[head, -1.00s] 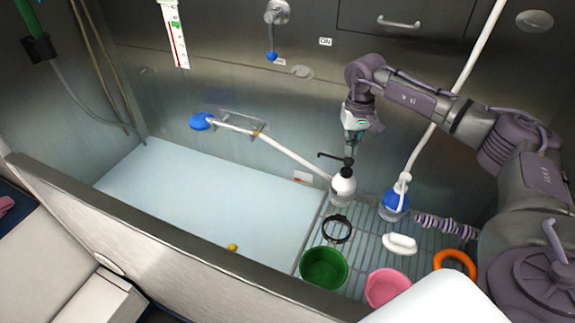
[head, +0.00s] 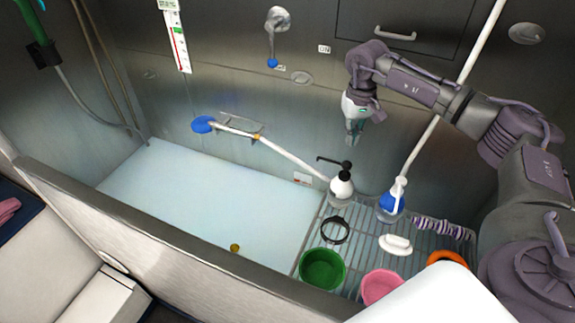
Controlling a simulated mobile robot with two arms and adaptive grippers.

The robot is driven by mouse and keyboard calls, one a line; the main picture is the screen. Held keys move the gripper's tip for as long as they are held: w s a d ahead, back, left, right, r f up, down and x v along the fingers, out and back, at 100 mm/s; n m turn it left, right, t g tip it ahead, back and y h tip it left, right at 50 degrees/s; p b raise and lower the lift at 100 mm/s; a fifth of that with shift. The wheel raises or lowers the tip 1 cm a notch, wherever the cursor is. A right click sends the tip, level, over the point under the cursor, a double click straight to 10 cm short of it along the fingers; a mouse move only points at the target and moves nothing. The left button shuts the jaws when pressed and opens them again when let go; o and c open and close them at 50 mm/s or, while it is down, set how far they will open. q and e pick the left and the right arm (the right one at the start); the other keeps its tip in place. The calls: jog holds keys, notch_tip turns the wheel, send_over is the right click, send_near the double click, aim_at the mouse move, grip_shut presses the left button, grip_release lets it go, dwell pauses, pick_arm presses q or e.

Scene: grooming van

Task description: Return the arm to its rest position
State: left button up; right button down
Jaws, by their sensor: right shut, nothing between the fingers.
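My right arm reaches in from the right side of the head view. Its gripper (head: 353,133) points down and is shut, with nothing in it. It hangs in the air above a white pump bottle with a black top (head: 342,186), apart from it. The bottle stands upright at the back left of the slatted rack (head: 365,226). My left gripper is not in view.
On the rack are a blue-and-white bottle (head: 392,200), a black ring (head: 335,230), a white bar (head: 395,244), a green bowl (head: 322,269), a pink bowl (head: 381,287) and an orange ring (head: 448,258). A low wall (head: 180,243) borders the pale tub floor (head: 190,195).

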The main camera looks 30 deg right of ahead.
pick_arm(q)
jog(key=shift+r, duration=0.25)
pick_arm(e)
jog(key=shift+r, duration=0.35)
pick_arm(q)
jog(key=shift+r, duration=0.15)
pick_arm(e)
jog(key=shift+r, duration=0.1)
